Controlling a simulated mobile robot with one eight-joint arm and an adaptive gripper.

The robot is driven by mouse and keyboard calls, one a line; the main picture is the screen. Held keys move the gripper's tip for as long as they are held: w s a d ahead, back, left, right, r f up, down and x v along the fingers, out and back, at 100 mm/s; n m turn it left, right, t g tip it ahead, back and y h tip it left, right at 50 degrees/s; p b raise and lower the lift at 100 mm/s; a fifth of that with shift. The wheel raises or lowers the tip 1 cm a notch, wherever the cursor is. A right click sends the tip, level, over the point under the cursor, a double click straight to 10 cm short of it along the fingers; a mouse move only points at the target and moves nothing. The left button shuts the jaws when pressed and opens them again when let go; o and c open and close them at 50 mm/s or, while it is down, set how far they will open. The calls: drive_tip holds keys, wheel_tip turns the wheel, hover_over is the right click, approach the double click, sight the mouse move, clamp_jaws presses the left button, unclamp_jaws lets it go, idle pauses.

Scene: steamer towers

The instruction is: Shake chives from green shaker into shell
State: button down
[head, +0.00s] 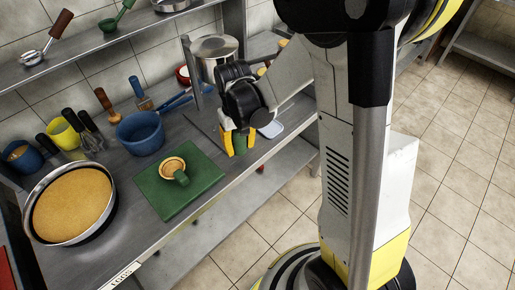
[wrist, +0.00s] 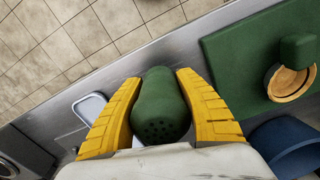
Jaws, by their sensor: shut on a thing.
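My gripper (head: 238,143) is shut on the green shaker (head: 240,146), right of the green board in the head view. The wrist view shows the shaker (wrist: 159,108) between the yellow fingers (wrist: 160,112), its holed end towards the camera. The round, tan shell (head: 172,164) lies on the green board (head: 152,197), apart from my gripper. The shell also shows in the wrist view (wrist: 284,84), at the right. A second green object (head: 181,179) overlaps the shell's near edge in the picture; I cannot tell whether it touches the shell.
A blue pot (head: 140,133) stands behind the board, and a round pan (head: 74,205) with a tan filling is at the left. A steel pot (head: 214,58) and a small white tray (head: 270,130) are near my arm. The counter's front edge runs close by.

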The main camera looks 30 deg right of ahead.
sight(240, 158)
drive_tip(key=shift+f+b, duration=0.7)
drive_tip(key=shift+f, duration=1.15)
drive_tip(key=c, duration=0.9)
unclamp_jaws()
drive_tip(key=shift+f, duration=0.15)
drive_tip(key=shift+o, duration=0.2)
drive_tip(key=r+p, duration=0.1)
drive_tip(key=r, duration=0.2)
drive_tip(key=r+p, duration=0.2)
drive_tip(key=r, duration=0.2)
drive_tip(key=s+r+p, duration=0.1)
drive_tip(key=r, duration=0.3)
drive_tip(key=shift+p, duration=0.35)
drive_tip(key=s+r+t, duration=0.7)
drive_tip(key=s+r, duration=0.4)
drive_tip(key=r, duration=0.2)
drive_tip(key=shift+s+r+m, duration=0.15)
drive_tip(key=shift+s+m, duration=0.05)
drive_tip(key=shift+m, duration=0.1)
